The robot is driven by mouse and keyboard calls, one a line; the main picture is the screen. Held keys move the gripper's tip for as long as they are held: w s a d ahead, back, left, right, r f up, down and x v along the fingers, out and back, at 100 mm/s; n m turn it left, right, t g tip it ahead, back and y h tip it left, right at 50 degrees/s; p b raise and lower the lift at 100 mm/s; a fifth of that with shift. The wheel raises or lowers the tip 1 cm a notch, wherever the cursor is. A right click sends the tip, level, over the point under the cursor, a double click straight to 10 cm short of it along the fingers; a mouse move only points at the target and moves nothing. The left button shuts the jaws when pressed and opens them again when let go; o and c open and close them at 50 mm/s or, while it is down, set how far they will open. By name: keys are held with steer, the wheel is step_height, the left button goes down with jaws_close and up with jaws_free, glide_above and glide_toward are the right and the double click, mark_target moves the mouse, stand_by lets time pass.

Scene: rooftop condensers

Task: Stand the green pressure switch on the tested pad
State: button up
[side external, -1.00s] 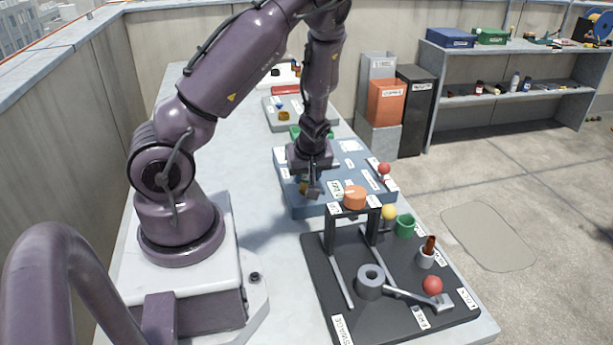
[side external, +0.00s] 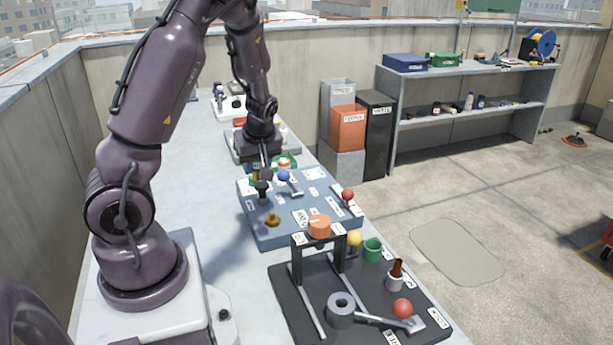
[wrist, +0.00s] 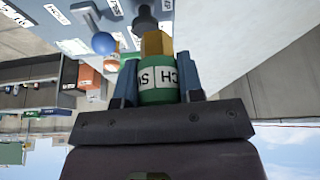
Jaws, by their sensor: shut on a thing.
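My gripper (wrist: 155,90) is shut on the green pressure switch (wrist: 158,94), which has a white label band and a brass end (wrist: 156,43). The fingers lie on both sides of its green body. In the side external view my gripper (side external: 265,165) is over the far left part of the blue board (side external: 275,233), near a blue ball (side external: 284,175) and a black knob (side external: 263,188). The held switch is hard to make out there. White labels (side external: 301,217) lie on the board; I cannot read which marks the tested pad.
A brass fitting (side external: 272,219) stands on the board's left, and a red-ball lever (side external: 348,195) at its right. Nearer is a black board (side external: 290,310) with a frame bearing an orange cap (side external: 319,226). A grey tray (side external: 291,142) lies behind. The bench's left side is clear.

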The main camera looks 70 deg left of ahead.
steer(key=w+a+r+m+t+h, duration=0.1)
steer(key=w+a+r+m+t, duration=0.25)
steer(key=w+m, duration=0.65)
steer(key=w+a+f, duration=0.4)
steer(key=f, duration=0.1)
steer(key=w+a+f, duration=0.4)
steer(key=w+a, duration=0.1)
steer(key=shift+w+a+f, duration=0.15)
steer(key=shift+w+f, duration=0.1)
steer(key=shift+f, duration=0.15)
steer(key=shift+w+a+f, duration=0.2)
steer(key=shift+f, duration=1.6)
